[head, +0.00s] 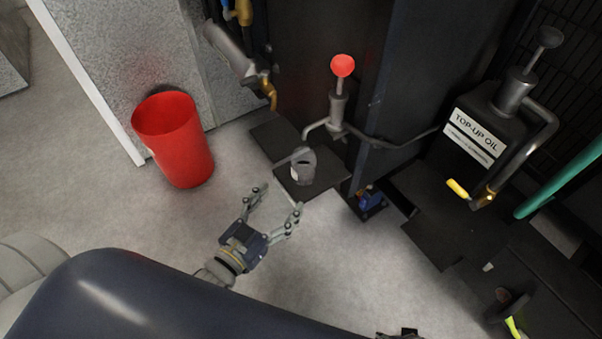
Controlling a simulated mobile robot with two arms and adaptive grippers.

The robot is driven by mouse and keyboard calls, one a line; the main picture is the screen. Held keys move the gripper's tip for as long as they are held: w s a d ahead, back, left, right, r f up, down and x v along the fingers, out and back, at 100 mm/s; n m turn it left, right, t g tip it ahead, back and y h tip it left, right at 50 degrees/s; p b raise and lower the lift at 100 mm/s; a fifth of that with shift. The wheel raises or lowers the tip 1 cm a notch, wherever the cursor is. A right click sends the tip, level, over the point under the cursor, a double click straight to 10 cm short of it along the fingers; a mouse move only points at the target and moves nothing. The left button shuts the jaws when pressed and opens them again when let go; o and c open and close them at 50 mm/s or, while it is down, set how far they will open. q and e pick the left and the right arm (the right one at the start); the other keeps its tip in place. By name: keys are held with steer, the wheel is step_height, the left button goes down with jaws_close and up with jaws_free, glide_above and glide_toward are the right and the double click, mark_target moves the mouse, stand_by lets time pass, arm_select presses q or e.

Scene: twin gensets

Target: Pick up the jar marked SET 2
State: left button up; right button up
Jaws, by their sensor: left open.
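A small grey jar (303,168) with a pale label on its left side stands upright on a dark square plate (325,183). It is below the spout of a hand pump. Any marking on the label is too small to read. My left gripper (279,196) is open and empty, with its fingers pointing up the picture toward the jar. Its fingertips are just short of the jar, and a gap shows between them. My right gripper is not clearly visible.
A hand pump with a red knob (342,66) stands behind the jar. A red bucket (173,140) stands at left. A black tank labelled TOP-UP OIL (474,139) with a yellow-handled tap (458,188) is at right. A small blue object (370,197) sits beside the plate.

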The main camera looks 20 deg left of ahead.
mark_target(297, 168)
arm_select(q)
steer(key=shift+t+h, duration=0.4)
steer(key=shift+t, duration=0.1)
steer(key=w+r, duration=0.1)
steer(key=w+d+r, duration=0.1)
steer(key=w, duration=0.1)
steer(key=w+d+r+b, duration=0.1)
steer(key=w, duration=0.1)
steer(key=shift+w+r, duration=0.15)
steer(key=shift+r, duration=0.25)
steer(key=x, duration=0.4)
steer(key=shift+w+a+r, duration=0.2)
steer(key=shift+w+a, duration=0.1)
steer(key=shift+w, duration=0.05)
steer(key=shift+w+d+b, duration=0.1)
steer(key=shift+w+b, duration=0.2)
steer(key=shift+w, duration=0.1)
steer(key=c, duration=1.2)
steer(key=shift+c, duration=0.4)
arm_select(e)
steer(key=r, duration=0.1)
steer(key=w+r, duration=0.1)
steer(key=r, duration=0.1)
steer(key=shift+a+r, duration=0.2)
